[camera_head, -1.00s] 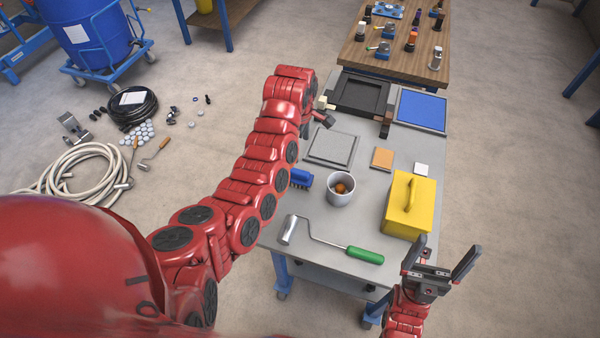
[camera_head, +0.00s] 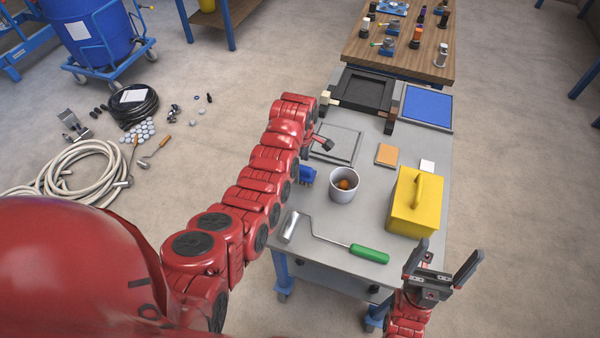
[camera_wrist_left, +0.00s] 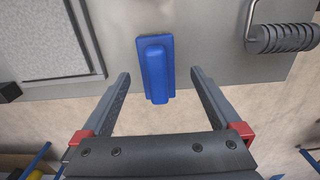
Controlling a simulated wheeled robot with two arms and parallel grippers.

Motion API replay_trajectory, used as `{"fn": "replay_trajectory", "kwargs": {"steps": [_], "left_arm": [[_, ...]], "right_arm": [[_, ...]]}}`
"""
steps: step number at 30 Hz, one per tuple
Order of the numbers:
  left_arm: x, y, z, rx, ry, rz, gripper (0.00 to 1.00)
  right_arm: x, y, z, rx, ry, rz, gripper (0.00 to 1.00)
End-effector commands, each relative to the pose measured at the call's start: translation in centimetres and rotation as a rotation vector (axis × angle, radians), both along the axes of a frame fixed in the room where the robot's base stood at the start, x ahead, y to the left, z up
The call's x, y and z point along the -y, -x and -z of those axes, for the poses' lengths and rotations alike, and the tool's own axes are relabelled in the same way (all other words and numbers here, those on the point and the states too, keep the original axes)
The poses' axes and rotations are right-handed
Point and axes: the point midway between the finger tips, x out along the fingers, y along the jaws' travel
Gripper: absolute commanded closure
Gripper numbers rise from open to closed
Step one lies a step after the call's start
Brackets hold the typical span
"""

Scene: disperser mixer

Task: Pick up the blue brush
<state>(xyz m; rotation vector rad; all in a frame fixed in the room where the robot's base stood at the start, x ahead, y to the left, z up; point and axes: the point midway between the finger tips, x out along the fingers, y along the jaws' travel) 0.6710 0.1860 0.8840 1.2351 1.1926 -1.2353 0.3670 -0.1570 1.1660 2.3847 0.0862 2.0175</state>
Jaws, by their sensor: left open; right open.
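The blue brush (camera_head: 307,175) lies near the left edge of the grey table, partly hidden by my left arm in the head view. In the left wrist view the brush (camera_wrist_left: 156,68) is at upper centre, its lower end in line with the gap between the fingertips. My left gripper (camera_wrist_left: 160,74) is open, with a finger on either side of that gap and nothing held. In the head view it is largely hidden behind my arm. My right gripper (camera_head: 446,254) is open and empty at the table's near right corner.
A grey cup (camera_head: 343,190) stands just right of the brush. A green-handled roller (camera_head: 369,254) lies nearer, and a yellow box (camera_head: 414,207) stands at right. A flat grey panel (camera_head: 338,145) lies behind the brush. Floor shows past the table edge in the wrist view.

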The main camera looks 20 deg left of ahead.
Motion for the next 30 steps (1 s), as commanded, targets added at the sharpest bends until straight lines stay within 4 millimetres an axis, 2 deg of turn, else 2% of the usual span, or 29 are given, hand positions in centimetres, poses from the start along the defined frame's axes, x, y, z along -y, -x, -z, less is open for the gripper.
{"fn": "replay_trajectory", "kwargs": {"steps": [5,11,13,18,30], "left_arm": [[-0.3,0.0,1.0,-0.006,0.001,0.0,0.03],[-0.5,-0.3,2.4,-0.001,0.0,0.0,0.03],[-0.5,-0.2,3.3,-0.006,-0.001,0.002,0.03],[-0.5,-0.4,4.4,-0.002,-0.001,0.002,0.03],[-0.5,-0.3,4.9,0.0,0.0,0.0,0.03]], "right_arm": [[0.0,0.0,-1.3,0.0,0.0,0.0,0.08],[0.0,0.0,-1.9,0.0,0.0,0.0,0.08],[0.0,0.0,-1.6,0.0,0.0,0.0,0.08],[0.0,0.0,-1.3,0.0,0.0,0.0,0.08],[0.0,0.0,-1.3,0.0,0.0,0.0,0.08]]}}
